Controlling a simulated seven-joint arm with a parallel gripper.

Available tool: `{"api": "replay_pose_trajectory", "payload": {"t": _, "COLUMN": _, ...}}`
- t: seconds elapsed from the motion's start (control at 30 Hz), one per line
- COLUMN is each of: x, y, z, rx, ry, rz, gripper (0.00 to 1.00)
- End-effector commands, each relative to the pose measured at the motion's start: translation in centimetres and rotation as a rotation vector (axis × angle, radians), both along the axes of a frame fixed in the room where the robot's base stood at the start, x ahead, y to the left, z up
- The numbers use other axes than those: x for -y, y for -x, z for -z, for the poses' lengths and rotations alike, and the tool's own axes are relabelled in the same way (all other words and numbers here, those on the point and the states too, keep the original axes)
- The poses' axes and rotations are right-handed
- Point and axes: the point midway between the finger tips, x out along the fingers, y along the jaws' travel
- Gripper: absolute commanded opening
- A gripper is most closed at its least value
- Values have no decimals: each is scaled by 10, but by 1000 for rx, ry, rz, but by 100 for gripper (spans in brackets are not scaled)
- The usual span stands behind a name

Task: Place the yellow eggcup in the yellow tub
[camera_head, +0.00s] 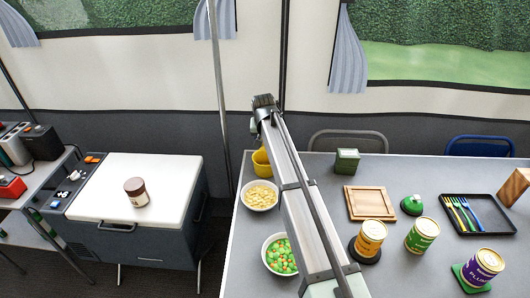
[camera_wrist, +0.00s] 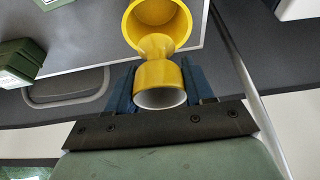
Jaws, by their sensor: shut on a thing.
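My gripper (camera_head: 263,103) is raised beyond the far left corner of the table in the head view. In the wrist view its fingers (camera_wrist: 160,88) are shut on the yellow eggcup (camera_wrist: 158,76), whose pale, hollow end faces the gripper. The eggcup does not show in the head view. The yellow tub (camera_head: 262,162) stands at the table's far left corner, lower than the gripper and partly hidden by my arm. In the wrist view a round yellow opening, which looks like the tub (camera_wrist: 183,14), shows past the eggcup's narrow waist; the two overlap, and I cannot tell the gap.
A green box (camera_head: 346,161), wooden board (camera_head: 370,203), tins and a black tray (camera_head: 488,208) stand right of my arm. Chairs stand behind the table.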

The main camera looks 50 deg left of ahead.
Motion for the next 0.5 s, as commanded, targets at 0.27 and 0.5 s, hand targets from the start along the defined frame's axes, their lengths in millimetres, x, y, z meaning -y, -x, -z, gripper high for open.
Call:
{"api": "replay_pose_trajectory", "payload": {"t": 0.27, "x": 0, "y": 0, "z": 27, "rx": 0, "ry": 0, "rz": 1, "gripper": 21}}
{"api": "replay_pose_trajectory", "payload": {"t": 0.5, "x": 0, "y": 0, "z": 55, "rx": 0, "ry": 0, "rz": 1, "gripper": 21}}
